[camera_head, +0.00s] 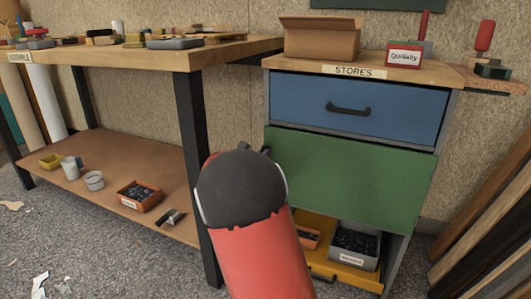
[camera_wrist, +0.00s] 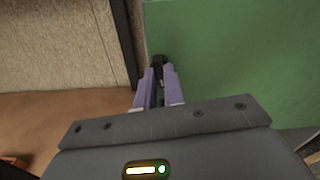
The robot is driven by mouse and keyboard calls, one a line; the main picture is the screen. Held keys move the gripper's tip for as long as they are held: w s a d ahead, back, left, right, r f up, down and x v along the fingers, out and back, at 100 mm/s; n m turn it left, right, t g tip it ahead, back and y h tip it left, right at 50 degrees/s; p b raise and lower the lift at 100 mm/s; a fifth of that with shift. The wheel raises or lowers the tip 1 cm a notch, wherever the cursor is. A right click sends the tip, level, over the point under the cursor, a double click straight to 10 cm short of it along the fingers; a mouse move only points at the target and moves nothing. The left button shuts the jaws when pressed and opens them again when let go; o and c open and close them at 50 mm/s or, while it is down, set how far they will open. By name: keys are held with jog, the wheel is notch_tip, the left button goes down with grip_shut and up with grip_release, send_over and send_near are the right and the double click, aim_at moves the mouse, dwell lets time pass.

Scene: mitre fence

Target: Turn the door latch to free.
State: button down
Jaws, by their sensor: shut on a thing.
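The green door (camera_head: 350,178) is the middle front of the stores cabinet and is closed as far as I can see. It also fills the right of the wrist view (camera_wrist: 240,60). A small dark latch (camera_wrist: 158,62) shows near the door's left edge in the wrist view. My gripper (camera_wrist: 159,80) has its two pale purple fingers shut on the latch. The fingers hide part of the latch, so its exact angle is hard to tell. In the head view my red and dark arm hides the gripper and most of the latch.
A blue drawer (camera_head: 355,108) with a dark handle is above the door. A yellow drawer (camera_head: 345,274) stands open below, with bins in it. A workbench (camera_head: 190,58) with a dark leg is close on the left. Planks (camera_head: 490,230) lean at the right.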

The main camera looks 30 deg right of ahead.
jog(key=shift+f+m, duration=0.1)
jog(key=shift+m, duration=0.7)
jog(key=c, duration=1.7)
grip_release()
jog(key=shift+a, duration=0.15)
jog(key=v, duration=0.6)
jog(key=shift+s+a, duration=0.3)
